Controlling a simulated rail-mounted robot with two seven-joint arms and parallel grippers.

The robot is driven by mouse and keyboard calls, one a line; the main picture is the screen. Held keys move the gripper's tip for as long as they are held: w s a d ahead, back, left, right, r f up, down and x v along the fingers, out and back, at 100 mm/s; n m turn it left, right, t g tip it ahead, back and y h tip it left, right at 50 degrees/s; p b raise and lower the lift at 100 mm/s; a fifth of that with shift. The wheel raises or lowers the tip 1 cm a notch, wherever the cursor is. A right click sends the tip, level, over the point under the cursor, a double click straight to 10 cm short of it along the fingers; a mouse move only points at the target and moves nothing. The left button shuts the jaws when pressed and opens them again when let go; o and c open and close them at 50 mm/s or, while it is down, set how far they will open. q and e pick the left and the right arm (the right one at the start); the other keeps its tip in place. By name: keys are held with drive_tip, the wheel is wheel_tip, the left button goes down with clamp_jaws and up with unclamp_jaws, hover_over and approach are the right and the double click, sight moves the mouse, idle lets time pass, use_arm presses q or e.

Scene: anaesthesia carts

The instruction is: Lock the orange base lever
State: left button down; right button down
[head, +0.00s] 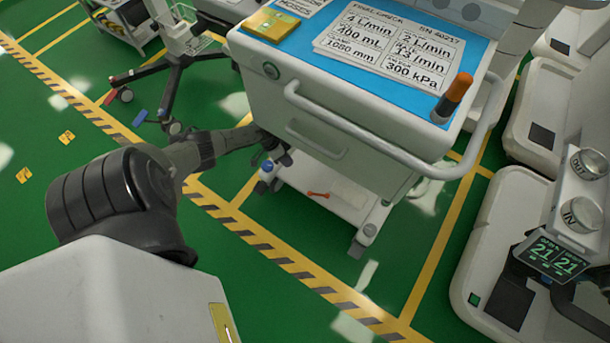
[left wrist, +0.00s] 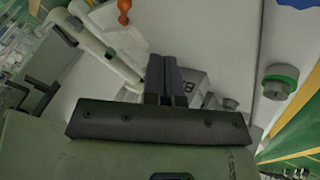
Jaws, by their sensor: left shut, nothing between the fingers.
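The white cart (head: 330,110) stands ahead of me. A small orange lever (head: 321,194) lies on its low base shelf (head: 345,204), under the body. My left arm reaches to the cart's lower left side. My left gripper (head: 268,150) is there, small and partly hidden by the cart body, left of the orange lever and apart from it. In the left wrist view my gripper's dark fingers (left wrist: 168,82) are together and empty, over a grey block (left wrist: 196,86). An orange rounded piece (left wrist: 124,8) shows at the top edge; I cannot tell if it is the lever. My right gripper is not in view.
A push rail (head: 385,150) runs around the cart's front. An orange and black cylinder (head: 456,95) stands on its blue top. A green-ringed knob (left wrist: 278,83) is right of my fingers. A wheeled stand (head: 178,75) is at left. Pale units with gauges (head: 582,215) stand at right.

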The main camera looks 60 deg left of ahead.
use_arm(q)
drive_tip(key=shift+f, duration=0.1)
drive_tip(key=b, duration=0.7)
approach(304, 189)
drive_tip(key=w+f, duration=0.2)
drive_tip(key=w+d+f, duration=0.1)
drive_tip(key=f, duration=0.1)
drive_tip(key=shift+w+d, duration=0.1)
drive_tip(key=shift+w, duration=0.3)
drive_tip(key=shift+w+d+f, duration=0.1)
drive_tip(key=shift+d+f, duration=0.1)
drive_tip(key=shift+d, duration=0.1)
drive_tip(key=shift+d+r, duration=0.2)
drive_tip(key=shift+d, duration=0.7)
drive_tip(key=shift+d+b, duration=0.4)
drive_tip(key=shift+d, duration=0.5)
